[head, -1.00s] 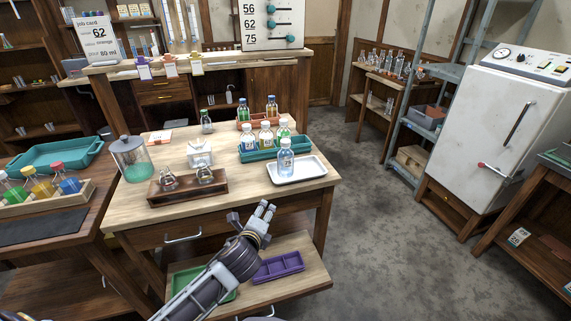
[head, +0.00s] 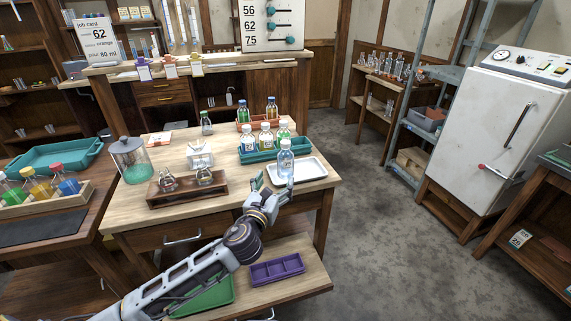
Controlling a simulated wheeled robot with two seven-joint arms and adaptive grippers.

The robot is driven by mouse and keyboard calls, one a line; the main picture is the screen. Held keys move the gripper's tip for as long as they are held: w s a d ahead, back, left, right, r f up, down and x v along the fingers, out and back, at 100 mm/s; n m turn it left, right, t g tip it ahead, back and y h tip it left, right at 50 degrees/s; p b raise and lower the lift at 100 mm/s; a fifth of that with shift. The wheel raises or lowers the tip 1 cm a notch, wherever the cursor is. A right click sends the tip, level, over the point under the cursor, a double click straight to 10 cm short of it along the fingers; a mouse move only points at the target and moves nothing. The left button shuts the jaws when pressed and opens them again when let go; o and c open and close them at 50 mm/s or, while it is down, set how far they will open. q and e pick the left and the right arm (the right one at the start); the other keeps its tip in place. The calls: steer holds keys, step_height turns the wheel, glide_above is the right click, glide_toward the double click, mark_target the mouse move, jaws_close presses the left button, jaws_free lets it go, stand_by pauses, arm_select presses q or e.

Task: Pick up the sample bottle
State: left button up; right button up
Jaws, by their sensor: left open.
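The sample bottle (head: 286,159), clear with pale blue contents and a white label, stands upright at the left side of the white tray (head: 311,172) on the wooden table. My left gripper (head: 274,184) is open and empty at the table's front edge, just in front of the bottle. Its fingers point toward the bottle, one to the left and one near the bottle's base. I cannot tell whether that finger touches the bottle. My right gripper is out of view.
A teal crate (head: 247,156) with several bottles stands close behind the sample bottle. A wooden block with flasks (head: 186,189) and a glass jar (head: 131,160) are to the left. A purple tray (head: 277,269) lies on the lower shelf. Floor to the right is clear.

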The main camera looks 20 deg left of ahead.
mark_target(284, 164)
arm_select(q)
steer(key=shift+w, duration=0.1)
stand_by(0.3)
steer(key=w, duration=0.4)
steer(key=shift+w, duration=0.35)
steer(key=shift+w+b, duration=0.45)
steer(key=shift+w, duration=1.4)
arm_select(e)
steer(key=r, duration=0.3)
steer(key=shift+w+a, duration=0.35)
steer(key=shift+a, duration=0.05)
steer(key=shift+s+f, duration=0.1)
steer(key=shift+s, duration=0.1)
